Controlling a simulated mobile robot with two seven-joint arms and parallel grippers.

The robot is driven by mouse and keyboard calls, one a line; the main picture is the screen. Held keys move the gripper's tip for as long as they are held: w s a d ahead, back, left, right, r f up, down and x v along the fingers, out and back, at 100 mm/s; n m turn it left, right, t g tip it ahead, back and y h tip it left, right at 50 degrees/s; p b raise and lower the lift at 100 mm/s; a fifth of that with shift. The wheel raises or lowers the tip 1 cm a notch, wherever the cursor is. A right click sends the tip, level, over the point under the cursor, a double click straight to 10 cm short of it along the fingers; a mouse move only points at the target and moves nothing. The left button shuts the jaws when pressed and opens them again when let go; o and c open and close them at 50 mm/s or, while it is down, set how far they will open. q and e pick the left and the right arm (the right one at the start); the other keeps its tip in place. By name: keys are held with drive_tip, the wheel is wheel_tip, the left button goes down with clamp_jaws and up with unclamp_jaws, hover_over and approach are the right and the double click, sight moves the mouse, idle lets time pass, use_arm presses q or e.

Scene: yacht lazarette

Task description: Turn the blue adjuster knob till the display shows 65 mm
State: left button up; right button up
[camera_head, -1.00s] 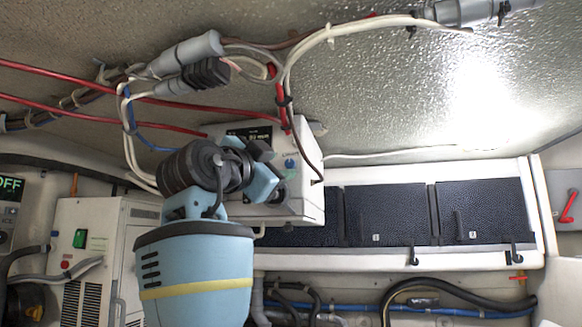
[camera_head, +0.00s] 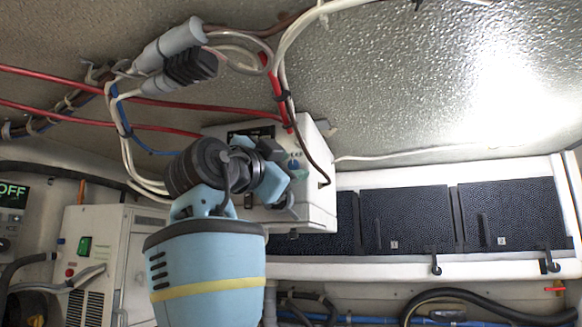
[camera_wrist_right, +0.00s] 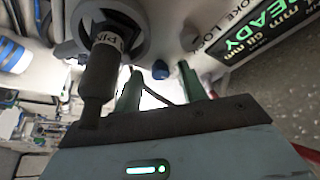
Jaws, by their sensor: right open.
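The blue adjuster knob (camera_head: 293,163) is on the front of a white box (camera_head: 318,190) under the ceiling. In the right wrist view the knob (camera_wrist_right: 160,70) is small and sits just beyond the gap between my fingers. The box's dark display (camera_head: 252,132) is partly covered by my gripper. In the right wrist view the display (camera_wrist_right: 250,40) is cut off; it reads READY and mm, and I cannot read the number. My right gripper (camera_head: 277,168) is open in front of the box, its fingers (camera_wrist_right: 160,84) apart and empty. My left gripper is out of view.
A dark handle with a PIN label (camera_wrist_right: 103,60) stands close beside my fingers in the right wrist view. Red cables (camera_head: 150,103) and a white hose (camera_head: 285,50) run above the box. A white cabinet (camera_head: 100,225) is at left; dark panels (camera_head: 405,220) are at right.

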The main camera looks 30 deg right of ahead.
drive_tip(key=shift+a, duration=0.1)
clamp_jaws()
drive_tip(key=shift+s+n, duration=0.1)
drive_tip(key=shift+n, duration=0.2)
drive_tip(key=n+t, duration=0.1)
drive_tip(key=n, duration=0.2)
drive_tip(key=n+t, duration=0.2)
drive_tip(key=shift+s+n+y, duration=0.1)
drive_tip(key=shift+n+y, duration=0.2)
drive_tip(key=shift+n, duration=0.1)
drive_tip(key=shift+s+d+n+t+y, duration=0.1)
drive_tip(key=shift+n+t+y, duration=0.25)
drive_tip(key=shift+n+t, duration=0.75)
drive_tip(key=shift+d+n+t+y, duration=0.1)
drive_tip(key=shift+n+t+y, duration=0.3)
drive_tip(key=shift+n, duration=1.4)
